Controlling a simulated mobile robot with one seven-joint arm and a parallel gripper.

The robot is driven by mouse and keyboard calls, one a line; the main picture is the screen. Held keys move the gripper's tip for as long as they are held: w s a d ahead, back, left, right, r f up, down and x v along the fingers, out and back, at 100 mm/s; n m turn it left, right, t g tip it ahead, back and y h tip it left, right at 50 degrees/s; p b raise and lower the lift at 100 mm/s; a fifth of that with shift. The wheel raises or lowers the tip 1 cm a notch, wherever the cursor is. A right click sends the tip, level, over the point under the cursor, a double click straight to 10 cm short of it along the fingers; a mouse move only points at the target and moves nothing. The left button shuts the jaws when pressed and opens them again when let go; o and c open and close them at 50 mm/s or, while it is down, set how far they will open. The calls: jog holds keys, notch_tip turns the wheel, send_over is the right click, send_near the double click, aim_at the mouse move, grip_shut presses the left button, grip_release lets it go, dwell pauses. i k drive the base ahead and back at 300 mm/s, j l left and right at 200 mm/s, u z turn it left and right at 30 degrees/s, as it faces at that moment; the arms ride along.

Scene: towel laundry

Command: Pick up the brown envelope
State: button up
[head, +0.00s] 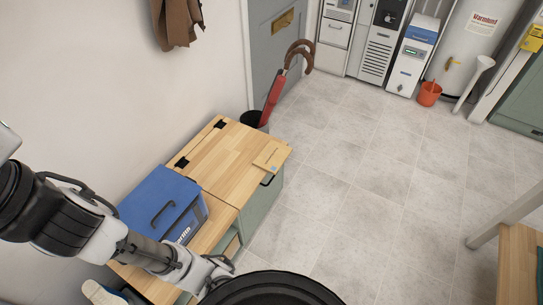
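A brown envelope (271,157) with a small mark on it lies flat on the wooden top of a green cabinet (225,150), close to its right edge. Its colour is near that of the wood. My arm comes in from the left edge, and my gripper (222,268) is at the bottom, beside the cabinet's near end. It is well short of the envelope and apart from it. The fingers are small and partly hidden by a dark round part in front, so I cannot tell whether they are open.
A blue box (165,207) with a black handle stands on the near part of the bench. Umbrellas (279,92) stand in a dark holder behind the cabinet. A brown coat hangs on the wall. Tiled floor (360,170) to the right is clear up to a wooden table (518,265).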

aim_at(274, 155)
jog(key=u, duration=3.25)
jog(key=z, duration=3.2)
jog(key=i+l+z, duration=0.2)
jog(key=l, duration=0.2)
jog(key=i+l+z, duration=0.2)
jog(key=i+l, duration=0.1)
